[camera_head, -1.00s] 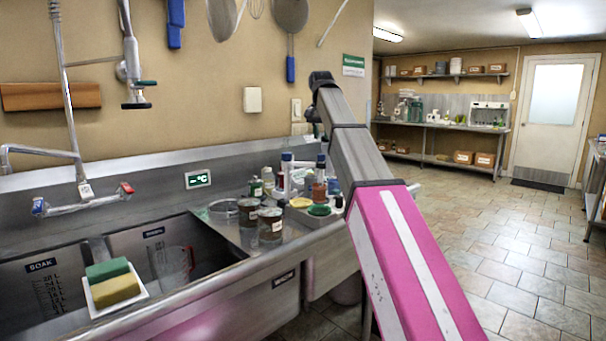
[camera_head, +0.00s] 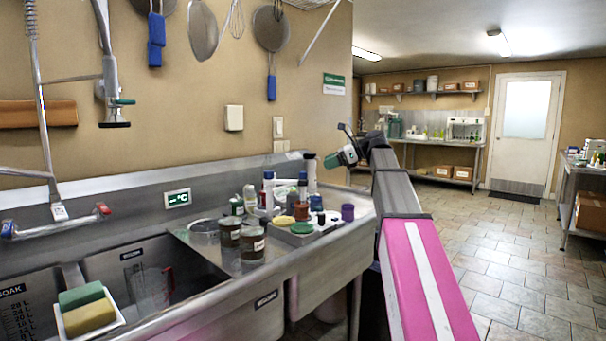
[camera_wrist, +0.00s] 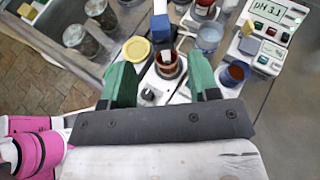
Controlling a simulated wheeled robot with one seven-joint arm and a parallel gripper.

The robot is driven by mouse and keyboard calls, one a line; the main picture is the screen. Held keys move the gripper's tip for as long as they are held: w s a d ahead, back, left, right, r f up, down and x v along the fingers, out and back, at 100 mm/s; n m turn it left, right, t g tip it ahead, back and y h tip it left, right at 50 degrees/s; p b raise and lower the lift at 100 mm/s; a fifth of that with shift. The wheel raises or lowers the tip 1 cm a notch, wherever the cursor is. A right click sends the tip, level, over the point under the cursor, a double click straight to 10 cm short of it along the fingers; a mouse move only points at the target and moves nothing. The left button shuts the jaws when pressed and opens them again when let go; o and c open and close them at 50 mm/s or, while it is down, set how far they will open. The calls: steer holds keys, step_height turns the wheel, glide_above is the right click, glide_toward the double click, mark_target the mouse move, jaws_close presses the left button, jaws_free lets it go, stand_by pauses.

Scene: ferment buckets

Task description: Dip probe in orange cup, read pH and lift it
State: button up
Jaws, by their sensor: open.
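My gripper (camera_wrist: 162,82) is open, its two green fingers pointing over the counter; it also shows small in the head view (camera_head: 333,160), above the counter's right end. In the wrist view an orange-brown cup (camera_wrist: 168,72) sits between and beyond the fingertips, with a dark inside and a whitish piece at its rim. I cannot tell if that piece is the probe. The cup also shows in the head view (camera_head: 301,214). A pH meter (camera_wrist: 285,38) at the wrist view's top right reads pH 3.1. I cannot make out the probe for certain.
A purple cup (camera_head: 347,212) stands right of the orange one. The sink (camera_head: 150,290) is at left. Floor is clear at right.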

mark_target(303, 172)
steer(key=x, duration=1)
steer(key=shift+w+a, duration=0.1)
steer(key=shift+a, duration=0.2)
